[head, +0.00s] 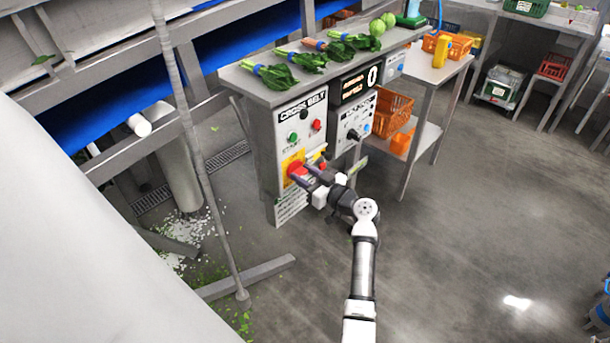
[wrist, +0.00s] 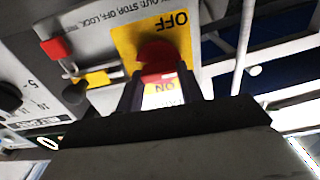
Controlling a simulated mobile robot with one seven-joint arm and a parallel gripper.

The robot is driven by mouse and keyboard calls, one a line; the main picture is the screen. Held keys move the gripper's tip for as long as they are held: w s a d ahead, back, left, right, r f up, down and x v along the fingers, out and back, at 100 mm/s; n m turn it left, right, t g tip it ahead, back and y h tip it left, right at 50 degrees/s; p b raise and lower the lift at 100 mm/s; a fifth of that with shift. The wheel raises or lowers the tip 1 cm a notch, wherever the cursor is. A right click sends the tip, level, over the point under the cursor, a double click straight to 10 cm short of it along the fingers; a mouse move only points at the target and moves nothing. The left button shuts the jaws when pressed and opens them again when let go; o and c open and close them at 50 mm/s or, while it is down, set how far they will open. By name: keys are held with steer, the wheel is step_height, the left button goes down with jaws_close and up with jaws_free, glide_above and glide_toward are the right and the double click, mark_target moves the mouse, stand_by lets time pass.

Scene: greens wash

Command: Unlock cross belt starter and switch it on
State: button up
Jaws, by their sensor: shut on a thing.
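The cross belt starter (head: 301,126) is a grey box under the bench, with a green button (head: 292,138), a red button (head: 316,125) and a yellow plate carrying a red rotary switch (head: 295,168). My gripper (head: 303,175) is at this switch. In the wrist view, which is upside down, the fingers (wrist: 161,88) are shut on the red switch handle (wrist: 156,56), between the OFF and ON labels. A small red block (wrist: 56,48), looking like a padlock, is on the panel beside the yellow plate, apart from the fingers. A yellow tag (wrist: 97,80) is near it.
A second control box (head: 353,128) with a dark knob adjoins on the right. Bunches of greens lie on the bench (head: 262,92) above. A side table (head: 425,85) holds orange crates. A slanted post (head: 196,150) stands left. Open floor lies right.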

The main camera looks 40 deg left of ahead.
steer(key=shift+f+m, duration=0.1)
steer(key=shift+m, duration=0.2)
steer(key=m+b, duration=0.2)
steer(key=shift+w+m, duration=0.1)
steer(key=shift+m, duration=0.3)
steer(key=m+b, duration=0.1)
steer(key=m, duration=0.4)
steer(key=shift+w+m, duration=0.1)
steer(key=shift+m, duration=0.2)
steer(key=m, duration=0.4)
steer(key=shift+p, duration=0.4)
steer(key=m+p, duration=0.1)
steer(key=m, duration=0.3)
steer(key=shift+w+f+m+p, duration=0.1)
steer(key=shift+m+p, duration=0.2)
steer(key=shift+p, duration=0.05)
steer(key=shift+m, duration=0.3)
steer(key=o, duration=1)
